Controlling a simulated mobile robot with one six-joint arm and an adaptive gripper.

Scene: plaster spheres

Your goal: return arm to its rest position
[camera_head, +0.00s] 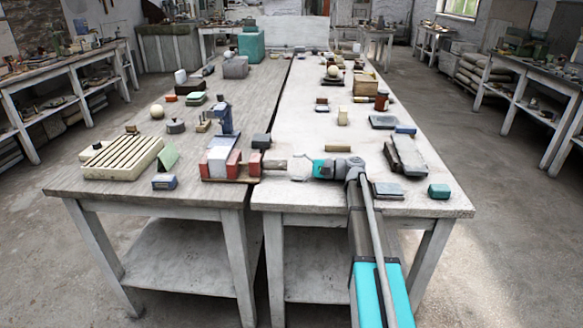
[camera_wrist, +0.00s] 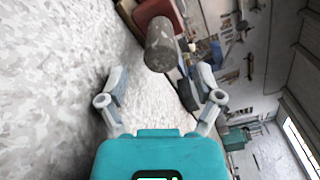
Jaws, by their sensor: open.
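My gripper (camera_head: 298,167) reaches leftwards low over the near end of the right-hand table (camera_head: 300,198). It also shows in the wrist view (camera_wrist: 162,92), where its two fingers stand apart with nothing between them. A grey cylinder (camera_wrist: 161,45) lies just beyond the fingertips, beside a red block (camera_wrist: 155,12). In the head view, the red-jawed device (camera_head: 222,158) stands left of my gripper, near the gap between the tables. Whether my gripper touches the cylinder, I cannot tell.
A slotted cream block (camera_head: 122,157) and a pale sphere (camera_head: 157,111) rest on the left table. Another sphere (camera_head: 333,71) is farther back. Floor at right is clear.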

